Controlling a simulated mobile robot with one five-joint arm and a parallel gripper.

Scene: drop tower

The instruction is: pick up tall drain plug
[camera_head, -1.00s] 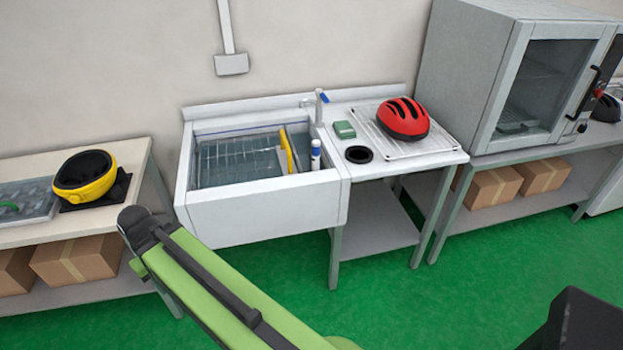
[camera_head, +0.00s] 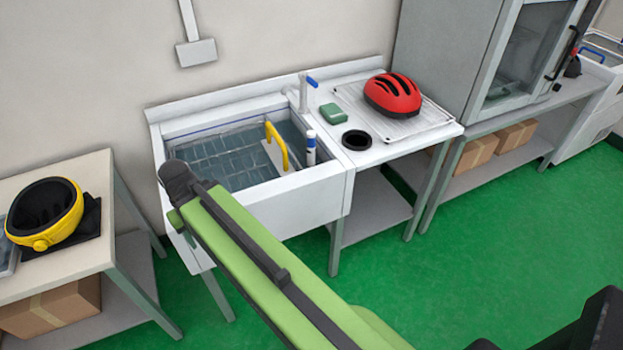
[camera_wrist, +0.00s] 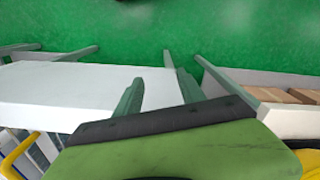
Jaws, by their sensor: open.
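A black ring (camera_head: 356,140), a green block (camera_head: 333,113) and a red helmet (camera_head: 392,94) on a rack are on the right counter. A tap (camera_head: 304,92) stands behind the plug. A table (camera_head: 95,240) with a yellow helmet (camera_head: 45,215) is left. Green floor is clear in front.

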